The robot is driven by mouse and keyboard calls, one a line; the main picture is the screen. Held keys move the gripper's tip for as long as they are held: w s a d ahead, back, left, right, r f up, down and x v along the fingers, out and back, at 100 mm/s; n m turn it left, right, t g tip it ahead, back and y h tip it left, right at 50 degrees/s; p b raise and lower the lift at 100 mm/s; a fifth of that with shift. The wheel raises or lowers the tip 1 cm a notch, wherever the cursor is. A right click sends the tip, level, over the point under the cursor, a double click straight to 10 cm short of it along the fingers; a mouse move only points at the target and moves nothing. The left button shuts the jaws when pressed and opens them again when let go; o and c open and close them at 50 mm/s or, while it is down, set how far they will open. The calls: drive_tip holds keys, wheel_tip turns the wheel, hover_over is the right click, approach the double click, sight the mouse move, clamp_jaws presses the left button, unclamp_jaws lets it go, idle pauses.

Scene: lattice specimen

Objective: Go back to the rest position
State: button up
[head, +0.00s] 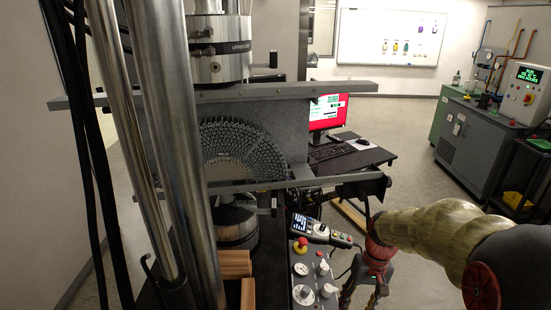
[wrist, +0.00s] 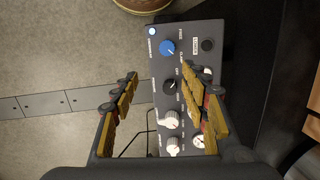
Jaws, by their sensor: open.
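My gripper (head: 363,294) hangs at the end of my arm at the lower right of the head view, just right of a control box (head: 317,270). In the wrist view my gripper (wrist: 158,74) is open, with its two yellow-padded fingers apart and nothing between them but the floor and the left part of the box. The control box (wrist: 211,32) shows there with a blue knob, black knobs and white knobs. The right finger covers part of the box. I cannot tell how high the fingers are above it.
A testing machine with steel columns (head: 187,150) holds a fan-shaped lattice specimen (head: 240,146). Orange-brown blocks (head: 236,263) lie at its foot. A desk (head: 372,156) with a red-screened monitor (head: 327,112) stands behind. A grey cabinet (head: 470,140) is at right. Open floor lies between.

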drive_tip(key=s+a+r+t+h, duration=0.1)
drive_tip(key=s+a+r+t, duration=0.2)
drive_tip(key=s+r, duration=1.4)
drive_tip(key=r+t, duration=0.1)
drive_tip(key=t, duration=0.2)
drive_tip(key=shift+s+a+t+h, duration=0.2)
drive_tip(key=shift+s+t+h, duration=0.1)
drive_tip(key=shift+s+t, duration=0.1)
drive_tip(key=shift+r, duration=0.15)
